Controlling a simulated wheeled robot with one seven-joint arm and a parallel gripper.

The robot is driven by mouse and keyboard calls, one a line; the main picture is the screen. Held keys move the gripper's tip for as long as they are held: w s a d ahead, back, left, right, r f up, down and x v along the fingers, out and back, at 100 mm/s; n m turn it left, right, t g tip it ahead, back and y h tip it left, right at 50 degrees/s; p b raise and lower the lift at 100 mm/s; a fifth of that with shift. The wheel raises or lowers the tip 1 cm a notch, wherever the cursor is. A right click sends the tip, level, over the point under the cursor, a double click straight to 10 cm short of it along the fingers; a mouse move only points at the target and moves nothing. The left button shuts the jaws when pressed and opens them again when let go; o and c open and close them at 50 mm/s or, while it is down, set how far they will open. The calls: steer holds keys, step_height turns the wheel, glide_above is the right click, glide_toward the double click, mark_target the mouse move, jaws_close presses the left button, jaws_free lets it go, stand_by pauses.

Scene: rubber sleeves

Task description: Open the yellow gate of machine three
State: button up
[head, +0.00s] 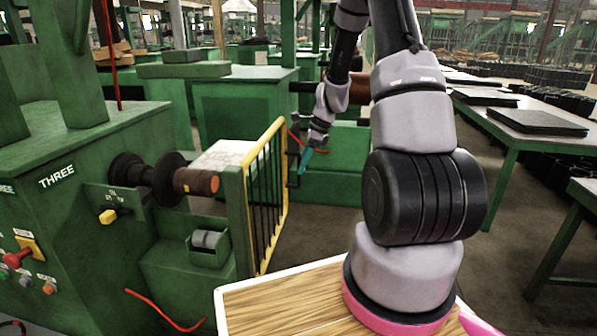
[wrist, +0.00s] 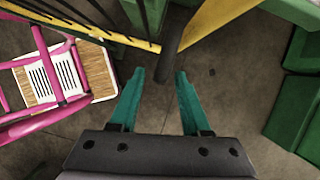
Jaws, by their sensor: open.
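Machine three (head: 60,220) is a green machine at the left of the head view, labelled THREE. Its yellow gate (head: 284,204), a yellow frame with black bars, stands beside a green post in front of the rollers. The gate also shows in the wrist view (wrist: 92,28) at the top left. My gripper (head: 303,162) is beside the gate's far upper end, with teal fingers spread open and empty. In the wrist view, a dark upright handle (wrist: 172,48) appears just ahead of the fingertips, in line with the gap. Whether it lies between them is unclear.
Green blocks (wrist: 296,105) stand right of my gripper. A green table with black sheets (head: 540,122) is at the right. Bare floor (head: 325,230) lies between.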

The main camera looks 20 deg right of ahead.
mark_target(299, 185)
steer(key=shift+x, duration=1.5)
jaws_close()
stand_by(0.4)
